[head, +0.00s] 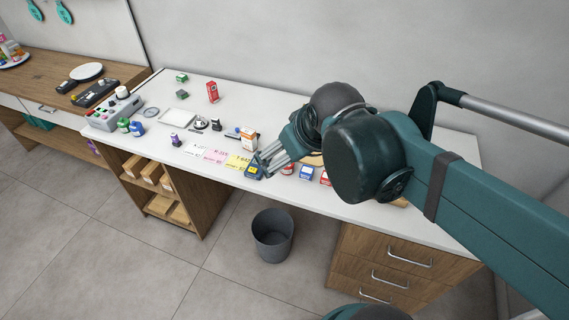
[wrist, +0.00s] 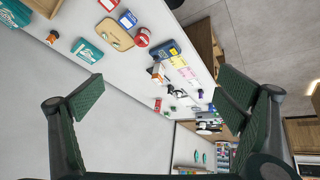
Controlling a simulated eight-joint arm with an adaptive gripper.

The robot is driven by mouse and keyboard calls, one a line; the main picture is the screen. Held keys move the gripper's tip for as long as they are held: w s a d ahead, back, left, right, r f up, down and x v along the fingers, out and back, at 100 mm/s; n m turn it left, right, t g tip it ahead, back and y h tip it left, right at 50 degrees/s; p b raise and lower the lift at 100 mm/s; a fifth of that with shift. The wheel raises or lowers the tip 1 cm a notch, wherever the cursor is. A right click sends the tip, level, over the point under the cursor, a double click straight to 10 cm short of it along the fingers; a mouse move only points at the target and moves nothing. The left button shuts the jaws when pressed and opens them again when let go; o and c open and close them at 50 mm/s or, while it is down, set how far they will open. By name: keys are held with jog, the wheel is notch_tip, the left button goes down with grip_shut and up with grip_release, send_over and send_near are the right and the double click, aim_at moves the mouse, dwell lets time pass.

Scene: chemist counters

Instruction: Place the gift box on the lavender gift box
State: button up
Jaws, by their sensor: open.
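I cannot make out a gift box or a lavender gift box for certain in either view. A small purple item (head: 93,147) shows low at the left counter, too small to identify. A purple-topped bottle (head: 176,140) stands on the white counter. In the wrist view a teal box (wrist: 88,50) lies on the white surface, apart from my fingers. My gripper (head: 266,160) is above the white counter's front part, hiding some of the items behind it. In the wrist view my gripper (wrist: 164,95) has its fingers wide apart with nothing between them.
The white counter (head: 225,172) holds a red box (head: 212,92), a white-and-orange box (head: 248,138), a blue box (head: 306,172) and coloured cards (head: 212,155). A wooden board (wrist: 115,36) lies near a red round tin (wrist: 142,38). A grey bin (head: 273,240) stands on the floor.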

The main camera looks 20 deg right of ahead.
jog(key=s+a, duration=0.1)
jog(key=s+a+f+m, duration=0.1)
jog(key=s+a+m, duration=0.1)
jog(key=shift+s+a+f+y, duration=0.1)
jog(key=shift+s+f+y, duration=0.2)
jog(key=shift+s+f, duration=0.05)
jog(key=shift+f, duration=0.1)
notch_tip(320, 180, down, 5)
jog(key=b, duration=0.4)
jog(key=shift+r+b, duration=0.2)
jog(key=shift+b, duration=0.2)
dwell(0.9)
